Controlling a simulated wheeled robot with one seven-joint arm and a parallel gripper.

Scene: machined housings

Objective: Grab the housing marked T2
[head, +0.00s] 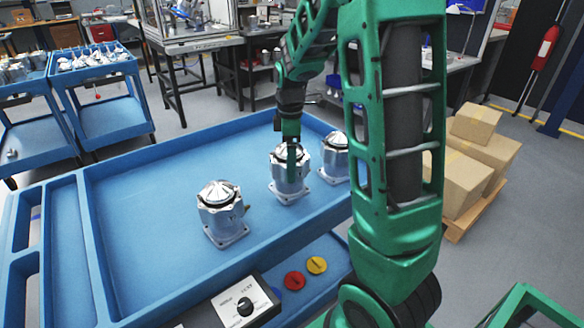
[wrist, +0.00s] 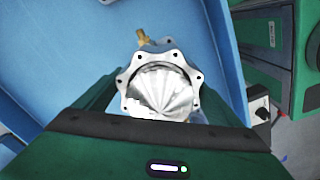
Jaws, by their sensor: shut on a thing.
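Three silver machined housings stand in a row on the blue cart top. My gripper (head: 291,160) is at the middle housing (head: 288,184), coming from above, and is shut on it. The held housing (wrist: 160,88) fills the middle of the wrist view, with its fluted cone top, scalloped flange and a brass fitting showing between my fingers. Its base appears to be on the cart surface. The left housing (head: 222,214) and the right housing (head: 335,158) stand upright, apart from it. No T2 mark is readable on any of them.
The blue cart (head: 130,215) has a raised rim, with free room on its left side. A control box with a knob (head: 243,306) is at its front edge. Red (head: 295,281) and yellow (head: 317,265) discs lie below. Cardboard boxes (head: 467,165) stand at right.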

